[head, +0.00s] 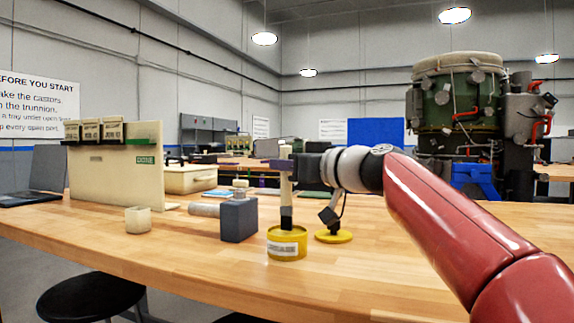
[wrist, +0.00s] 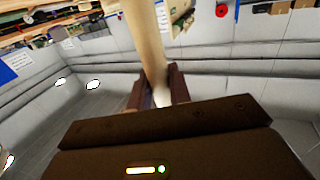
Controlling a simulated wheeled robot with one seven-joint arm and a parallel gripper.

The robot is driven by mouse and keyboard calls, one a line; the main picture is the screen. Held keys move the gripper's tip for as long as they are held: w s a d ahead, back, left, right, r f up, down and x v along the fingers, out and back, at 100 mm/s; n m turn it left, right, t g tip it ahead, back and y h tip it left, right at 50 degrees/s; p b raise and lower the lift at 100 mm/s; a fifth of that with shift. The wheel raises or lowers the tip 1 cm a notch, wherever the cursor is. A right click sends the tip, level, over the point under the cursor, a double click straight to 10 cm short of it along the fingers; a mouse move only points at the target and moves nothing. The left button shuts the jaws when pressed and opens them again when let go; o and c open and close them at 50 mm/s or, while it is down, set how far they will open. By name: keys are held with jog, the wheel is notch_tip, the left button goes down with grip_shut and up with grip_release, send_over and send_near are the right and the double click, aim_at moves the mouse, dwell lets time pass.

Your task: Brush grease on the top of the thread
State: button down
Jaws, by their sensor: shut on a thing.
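My gripper (head: 286,165) is shut on the pale handle of a brush (head: 287,191) and holds it upright, head down. The handle also runs between the jaws in the wrist view (wrist: 147,42). The brush's dark lower end is at the mouth of a yellow tin with a white label (head: 287,247); its tip is hidden there. To the left stands a blue-grey block (head: 239,220) with a pale fitting on top (head: 240,187) and a light grey cylinder (head: 204,210) sticking out leftward. I cannot make out which part carries the thread.
A small translucent cup (head: 138,220) stands at the left, before a cream panel marked DONE (head: 115,165). The front of the wooden bench (head: 200,262) is clear.

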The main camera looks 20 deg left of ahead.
jog(key=shift+f+b, duration=0.55)
jog(key=shift+b, duration=0.05)
dwell(1.9)
jog(key=shift+r, duration=0.1)
notch_tip(320, 180, up, 7)
jog(key=p, duration=0.6)
jog(key=shift+r, duration=0.15)
dwell(0.4)
